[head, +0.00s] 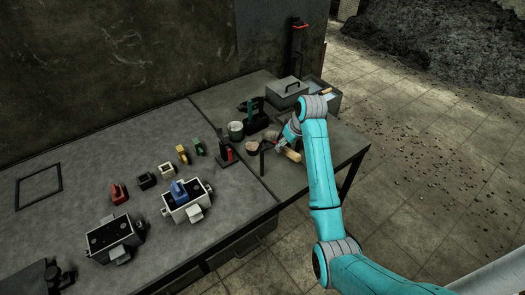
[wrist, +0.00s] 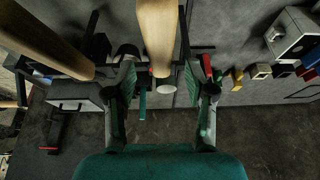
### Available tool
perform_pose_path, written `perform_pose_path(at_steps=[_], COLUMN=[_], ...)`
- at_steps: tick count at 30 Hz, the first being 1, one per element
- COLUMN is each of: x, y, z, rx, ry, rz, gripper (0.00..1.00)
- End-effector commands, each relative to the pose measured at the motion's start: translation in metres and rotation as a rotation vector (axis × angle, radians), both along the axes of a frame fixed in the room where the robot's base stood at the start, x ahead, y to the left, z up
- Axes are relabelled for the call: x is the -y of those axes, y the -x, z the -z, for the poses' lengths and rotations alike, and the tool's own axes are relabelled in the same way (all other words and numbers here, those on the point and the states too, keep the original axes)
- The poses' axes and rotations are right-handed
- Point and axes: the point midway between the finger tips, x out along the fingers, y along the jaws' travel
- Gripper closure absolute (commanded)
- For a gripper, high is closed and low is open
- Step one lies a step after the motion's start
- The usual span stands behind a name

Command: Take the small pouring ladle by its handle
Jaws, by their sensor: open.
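My gripper (head: 283,143) is low over the right part of the bench, with its jaws open. In the wrist view the gripper (wrist: 166,75) has one finger on each side of a thick light wooden handle (wrist: 165,30). The handle comes in from the top edge, and I cannot tell whether either finger touches it. A wooden handle (head: 292,155) also shows in the head view, just beside the gripper. The ladle's bowl cannot be made out clearly; the arm and gripper hide part of this area.
A second wooden handle (wrist: 45,42) lies left of the gripper in the wrist view. Moulding boxes (head: 115,240) and small coloured pieces fill the left bench.

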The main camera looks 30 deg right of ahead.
Motion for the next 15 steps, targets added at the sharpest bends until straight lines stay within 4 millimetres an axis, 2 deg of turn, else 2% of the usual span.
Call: perform_pose_path(at_steps=[6,15], x=[-0.002,-0.002], y=[-0.012,-0.014], z=[0.027,0.032], rx=[-0.001,0.000], ry=[-0.001,0.000], rz=[-0.001,-0.001], gripper=[0.46,0.46])
